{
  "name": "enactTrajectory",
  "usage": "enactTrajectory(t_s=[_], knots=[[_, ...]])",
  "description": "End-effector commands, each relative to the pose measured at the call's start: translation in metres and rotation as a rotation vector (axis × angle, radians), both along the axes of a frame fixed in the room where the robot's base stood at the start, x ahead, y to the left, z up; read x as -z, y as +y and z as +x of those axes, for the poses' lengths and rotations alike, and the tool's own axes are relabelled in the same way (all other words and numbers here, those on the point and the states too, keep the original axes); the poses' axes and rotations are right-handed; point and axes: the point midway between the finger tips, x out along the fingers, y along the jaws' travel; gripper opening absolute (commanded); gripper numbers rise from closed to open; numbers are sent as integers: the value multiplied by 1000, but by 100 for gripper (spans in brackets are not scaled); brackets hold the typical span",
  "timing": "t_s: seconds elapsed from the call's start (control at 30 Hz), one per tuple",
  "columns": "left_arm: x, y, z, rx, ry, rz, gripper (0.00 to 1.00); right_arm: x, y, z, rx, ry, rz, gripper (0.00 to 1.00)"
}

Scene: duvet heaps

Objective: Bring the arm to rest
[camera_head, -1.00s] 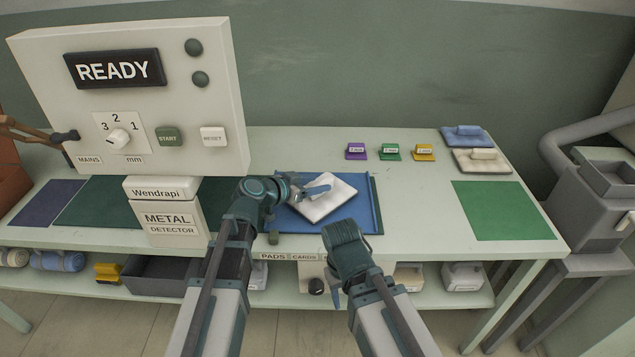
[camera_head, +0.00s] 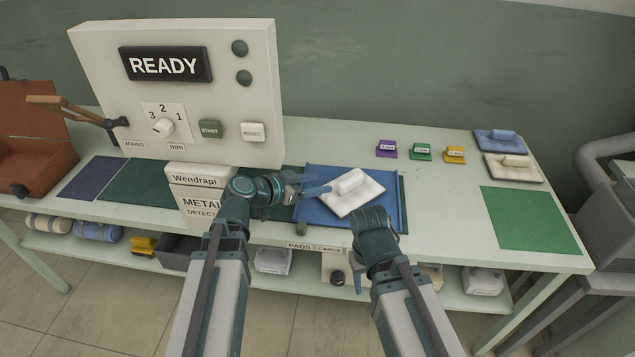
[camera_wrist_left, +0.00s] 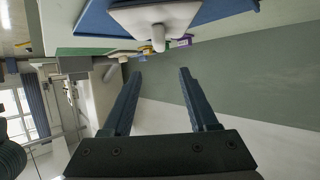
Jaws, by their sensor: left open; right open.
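My left gripper (camera_head: 306,188) is over the left part of the blue tray, its fingers pointing right toward a white pad with a handle (camera_head: 362,200). In the left wrist view its two fingers (camera_wrist_left: 160,100) are apart with nothing between them, and the white pad (camera_wrist_left: 185,18) shows beyond them at the top. My right gripper (camera_head: 362,280) hangs low at the front edge of the bench, pointing down. Its fingertips are mostly hidden behind its wrist.
The blue tray (camera_head: 318,212) lies on the pale bench (camera_head: 440,230). The metal detector panel (camera_head: 185,100) reads READY and stands at the left. Purple, green and yellow card holders (camera_head: 420,152), two more pads (camera_head: 512,168) and a green mat (camera_head: 530,218) are to the right.

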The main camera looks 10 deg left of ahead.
Motion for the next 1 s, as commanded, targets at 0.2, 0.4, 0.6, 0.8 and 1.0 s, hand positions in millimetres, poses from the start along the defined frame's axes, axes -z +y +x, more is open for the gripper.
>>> enactTrajectory(t_s=[0.2, 0.4, 0.6, 0.8, 1.0], knots=[[0, -1, 0, 1, 2, 0, 59, 0, 0, 0, 0, 0, 0, 50], [11, -31, -23, 59, 150, 42, 59, -15, 0, 0, 0, 0, 0, 50], [47, -72, -98, 73, 592, 257, 59, -48, 0, 0, 0, 0, 0, 50], [59, -60, -159, -153, 908, 538, 59, -72, 0, 0, 0, 0, 0, 50], [52, -39, -185, -383, 1002, 701, 59, -83, 0, 0, 0, 0, 0, 50]])
